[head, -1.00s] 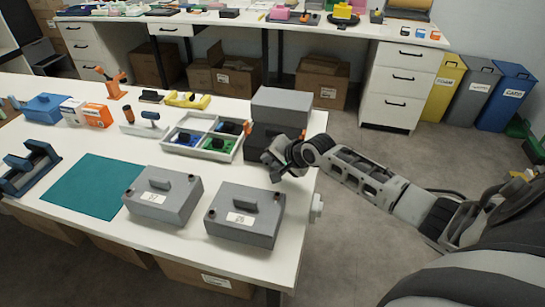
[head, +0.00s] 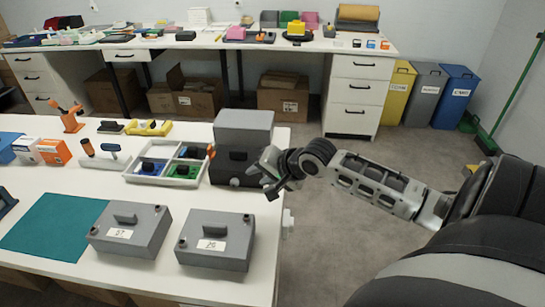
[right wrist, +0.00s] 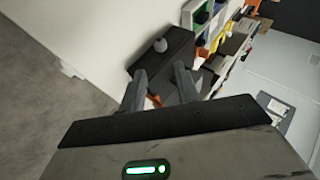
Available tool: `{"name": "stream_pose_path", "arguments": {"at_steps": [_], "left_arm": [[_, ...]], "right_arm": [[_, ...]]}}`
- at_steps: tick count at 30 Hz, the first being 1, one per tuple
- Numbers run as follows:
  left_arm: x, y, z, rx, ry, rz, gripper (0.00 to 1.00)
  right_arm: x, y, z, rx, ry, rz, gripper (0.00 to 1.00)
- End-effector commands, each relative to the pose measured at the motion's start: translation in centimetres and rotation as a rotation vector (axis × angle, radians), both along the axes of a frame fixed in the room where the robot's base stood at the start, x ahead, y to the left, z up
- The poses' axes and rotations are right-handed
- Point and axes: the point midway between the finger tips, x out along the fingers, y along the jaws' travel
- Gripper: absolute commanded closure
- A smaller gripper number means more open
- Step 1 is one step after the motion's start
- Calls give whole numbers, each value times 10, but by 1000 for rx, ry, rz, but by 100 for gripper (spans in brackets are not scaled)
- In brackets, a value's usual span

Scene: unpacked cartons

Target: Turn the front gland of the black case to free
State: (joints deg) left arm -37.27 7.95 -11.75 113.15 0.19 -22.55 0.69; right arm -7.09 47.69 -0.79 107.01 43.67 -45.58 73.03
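My right gripper (head: 271,190) hangs just right of the case's front corner, apart from the knob. In the right wrist view the two fingers (right wrist: 160,88) are spread with nothing clearly held, and the dark case (right wrist: 172,58) and grey knob (right wrist: 160,45) lie beyond them. My left gripper is out of view.
Two grey lidded boxes (head: 131,229) (head: 216,239) stand at the table's front. A white divided tray (head: 168,164) is left of the case, with an orange part (head: 211,151) between. A teal mat (head: 55,226) lies at left. Open floor is to the right.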

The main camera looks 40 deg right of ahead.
Motion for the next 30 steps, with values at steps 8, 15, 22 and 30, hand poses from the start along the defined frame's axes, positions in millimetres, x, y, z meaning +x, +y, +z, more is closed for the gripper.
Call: {"name": "stream_pose_path", "arguments": {"at_steps": [8,15,22,30], "left_arm": [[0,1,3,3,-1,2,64],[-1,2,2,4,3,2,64],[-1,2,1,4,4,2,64],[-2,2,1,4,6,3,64]], "right_arm": [[-32,-5,28,1,2,0,68],[-38,-6,34,1,-1,0,68],[-37,-6,34,1,-1,0,68],[-37,-6,33,2,-1,-1,68]]}}
